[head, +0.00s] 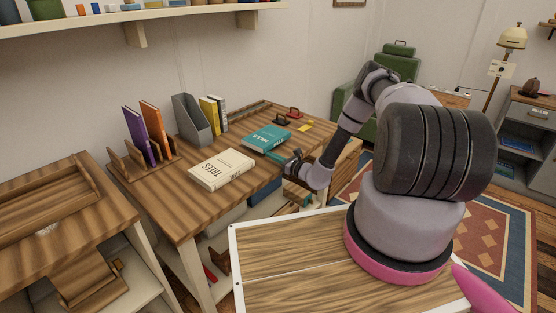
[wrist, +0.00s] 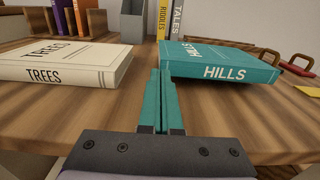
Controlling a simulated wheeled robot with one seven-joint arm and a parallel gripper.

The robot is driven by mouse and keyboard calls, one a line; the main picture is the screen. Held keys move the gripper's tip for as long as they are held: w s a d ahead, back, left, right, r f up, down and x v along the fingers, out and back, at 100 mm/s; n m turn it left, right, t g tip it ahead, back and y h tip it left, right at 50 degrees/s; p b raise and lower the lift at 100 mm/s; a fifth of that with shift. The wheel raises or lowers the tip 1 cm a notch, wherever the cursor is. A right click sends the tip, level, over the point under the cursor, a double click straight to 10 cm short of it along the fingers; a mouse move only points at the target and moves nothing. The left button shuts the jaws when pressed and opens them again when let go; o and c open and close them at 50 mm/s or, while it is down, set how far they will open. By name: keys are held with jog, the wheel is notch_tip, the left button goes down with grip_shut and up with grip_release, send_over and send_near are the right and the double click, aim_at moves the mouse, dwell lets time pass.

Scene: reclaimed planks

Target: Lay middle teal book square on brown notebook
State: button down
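The teal book titled HILLS (head: 266,138) lies flat on the wooden desk; in the wrist view it (wrist: 222,62) is right of centre, spine towards me. My gripper (head: 276,157) is low at the desk's front edge, just short of this book. In the wrist view my gripper's teal fingers (wrist: 164,72) are together, with nothing visible between them. Their tips point at the book's near left corner; whether they touch it I cannot tell. I cannot make out a brown notebook in either view, nor whether something lies under the teal book.
A cream TREES book (head: 221,169) lies left of the teal book, with bare desk between. Purple and orange books stand in a wooden rack (head: 148,165) behind. A grey file holder (head: 192,122) stands beside upright books.

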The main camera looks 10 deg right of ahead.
jog(key=shift+w+a, duration=0.3)
jog(key=shift+w, duration=0.1)
jog(key=shift+x, duration=0.95)
jog(key=shift+s+d, duration=0.1)
jog(key=shift+v, duration=1.9)
